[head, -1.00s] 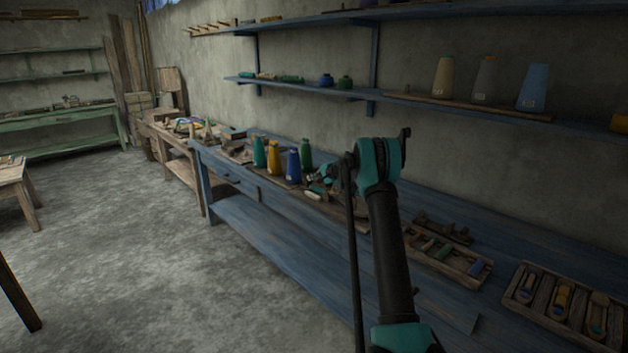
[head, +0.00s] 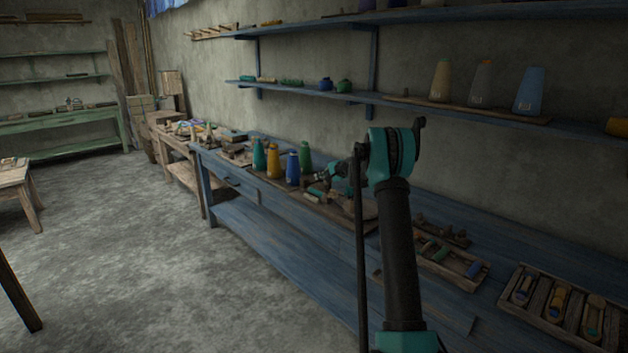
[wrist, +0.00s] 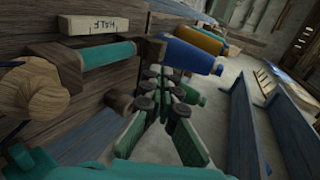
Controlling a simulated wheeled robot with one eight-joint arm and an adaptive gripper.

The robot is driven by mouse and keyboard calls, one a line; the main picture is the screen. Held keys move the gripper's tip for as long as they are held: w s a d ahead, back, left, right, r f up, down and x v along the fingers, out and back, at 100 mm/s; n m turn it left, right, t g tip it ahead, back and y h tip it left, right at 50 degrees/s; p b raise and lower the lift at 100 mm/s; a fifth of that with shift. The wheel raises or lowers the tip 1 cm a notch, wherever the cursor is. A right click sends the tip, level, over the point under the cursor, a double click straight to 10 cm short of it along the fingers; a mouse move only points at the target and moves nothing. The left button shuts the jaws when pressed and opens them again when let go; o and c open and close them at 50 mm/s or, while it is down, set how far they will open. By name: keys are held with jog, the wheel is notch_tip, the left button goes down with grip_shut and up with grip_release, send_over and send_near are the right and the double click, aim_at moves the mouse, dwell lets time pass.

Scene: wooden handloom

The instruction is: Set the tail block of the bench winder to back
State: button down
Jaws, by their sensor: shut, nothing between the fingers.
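In the wrist view, a dark wooden device that looks like the bench winder (wrist: 62,62) fills the left side. It has a round pale wooden knob (wrist: 32,88), a teal bobbin (wrist: 108,54) and a pale block marked HALF (wrist: 103,26). I cannot tell for certain which part is the tail block or where it is set. My gripper (wrist: 170,76) is shut and empty, to the right of the bobbin and apart from it. In the head view my gripper (head: 322,184) is low over the blue bench, and my arm hides much of the winder.
Teal (head: 259,156), yellow (head: 273,161), blue (head: 293,168) and green (head: 305,158) cones stand left of my gripper. Trays (head: 562,308) with bobbins lie at right on the bench. A blue shelf (head: 440,105) runs above.

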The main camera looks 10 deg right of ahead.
jog(key=shift+v, duration=2.8)
jog(key=shift+f, duration=0.1)
